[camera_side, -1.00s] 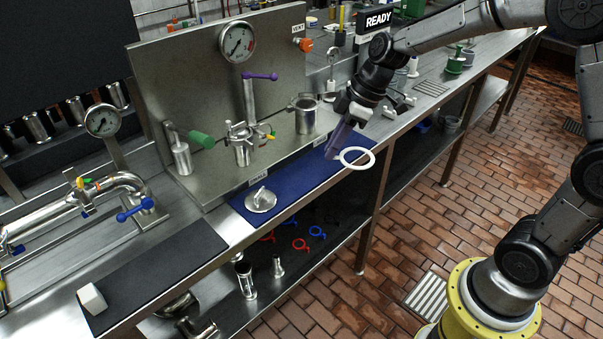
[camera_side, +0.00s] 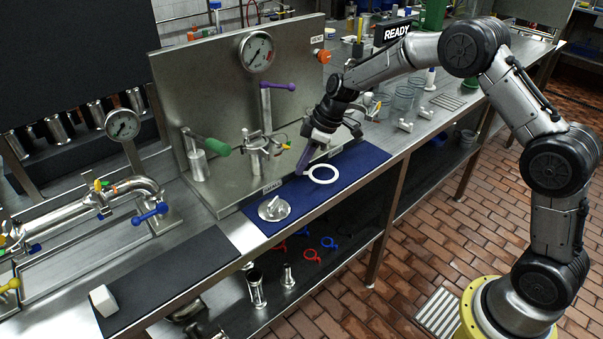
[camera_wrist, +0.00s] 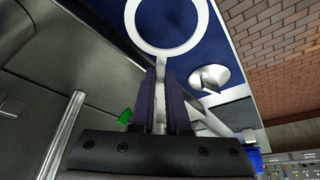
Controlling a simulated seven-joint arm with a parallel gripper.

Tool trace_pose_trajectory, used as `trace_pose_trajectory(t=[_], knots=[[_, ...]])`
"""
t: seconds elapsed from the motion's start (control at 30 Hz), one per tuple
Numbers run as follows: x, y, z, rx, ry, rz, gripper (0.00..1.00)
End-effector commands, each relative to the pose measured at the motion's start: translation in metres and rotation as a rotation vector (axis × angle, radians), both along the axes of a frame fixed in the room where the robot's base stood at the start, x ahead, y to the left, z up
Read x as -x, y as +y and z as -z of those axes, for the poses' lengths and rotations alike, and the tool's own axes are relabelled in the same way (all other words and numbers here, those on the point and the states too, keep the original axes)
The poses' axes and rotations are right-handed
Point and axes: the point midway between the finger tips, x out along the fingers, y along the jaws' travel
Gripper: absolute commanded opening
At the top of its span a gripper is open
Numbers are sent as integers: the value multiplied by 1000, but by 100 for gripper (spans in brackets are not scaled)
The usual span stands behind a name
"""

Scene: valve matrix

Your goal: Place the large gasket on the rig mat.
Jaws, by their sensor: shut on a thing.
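The large gasket is a white ring with a short tab (camera_side: 322,182). My gripper (camera_side: 302,171) is shut on its tab, and the ring lies flat in front of the fingertips. In the wrist view the ring (camera_wrist: 168,51) is at the top, with its tab between the purple fingers (camera_wrist: 160,82). The ring is over the blue mat (camera_side: 352,161) in front of the steel panel; it looks very low, but I cannot tell whether it touches. The mat also shows in the wrist view (camera_wrist: 180,20).
A round metal lid with a handle (camera_side: 274,209) sits on the mat's left end. The steel panel (camera_side: 225,95), with a gauge and valves, stands close behind my gripper. A black mat (camera_side: 180,268) with a white block (camera_side: 103,300) lies at left. The bench's front edge is near.

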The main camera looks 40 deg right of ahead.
Motion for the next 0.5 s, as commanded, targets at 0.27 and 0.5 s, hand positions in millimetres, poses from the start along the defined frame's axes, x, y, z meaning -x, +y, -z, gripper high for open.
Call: trace_pose_trajectory(t=[0.27,0.5], knots=[[-4,0,33,0,3,-1,0],[-4,0,36,-1,-1,0,0]])
